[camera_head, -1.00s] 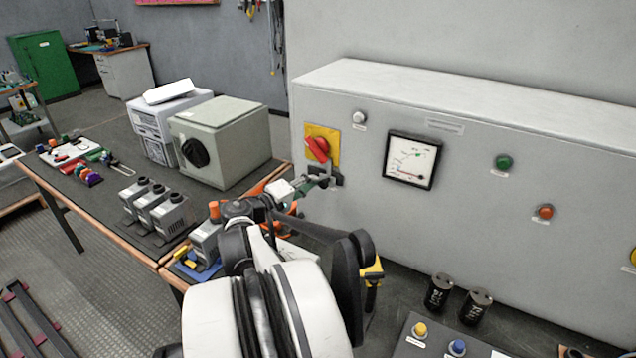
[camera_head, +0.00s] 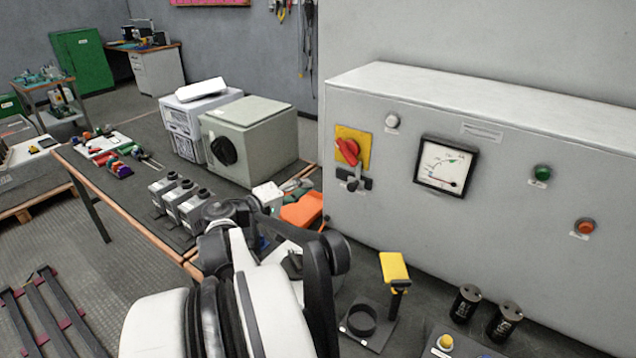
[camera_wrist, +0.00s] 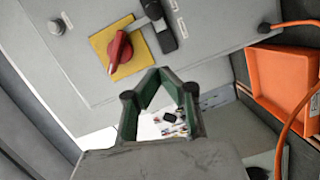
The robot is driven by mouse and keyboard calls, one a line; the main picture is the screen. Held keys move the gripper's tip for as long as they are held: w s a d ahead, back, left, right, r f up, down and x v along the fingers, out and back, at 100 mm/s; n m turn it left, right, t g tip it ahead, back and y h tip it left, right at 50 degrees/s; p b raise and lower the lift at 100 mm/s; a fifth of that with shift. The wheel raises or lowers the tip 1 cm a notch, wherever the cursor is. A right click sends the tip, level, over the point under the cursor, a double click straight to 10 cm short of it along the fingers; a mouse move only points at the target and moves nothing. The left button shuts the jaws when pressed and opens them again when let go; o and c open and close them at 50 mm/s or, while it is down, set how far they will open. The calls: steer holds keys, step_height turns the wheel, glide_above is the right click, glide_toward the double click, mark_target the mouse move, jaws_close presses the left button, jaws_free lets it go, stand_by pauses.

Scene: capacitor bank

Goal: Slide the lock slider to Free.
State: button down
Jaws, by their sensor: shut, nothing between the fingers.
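The lock slider (camera_head: 353,184) is a dark knob on a short black plate below a red rotary switch handle (camera_head: 347,151) on a yellow square. It also shows in the wrist view (camera_wrist: 154,12), towards the far end of the plate, with the red handle (camera_wrist: 118,50) to its left. Small labels beside the plate are too small to read. My gripper (camera_head: 298,185) is left of the panel, apart from the slider. In the wrist view its green-sided fingers (camera_wrist: 159,72) are shut and empty, below the slider plate in the picture.
The grey cabinet (camera_head: 480,215) carries a meter (camera_head: 446,166), a green button (camera_head: 542,173) and an orange one (camera_head: 585,226). An orange bin (camera_head: 303,209) lies close to my gripper. A yellow-topped tool (camera_head: 395,268) and black cylinders (camera_head: 466,303) stand before the cabinet.

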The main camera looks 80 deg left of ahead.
steer(key=shift+v, duration=0.85)
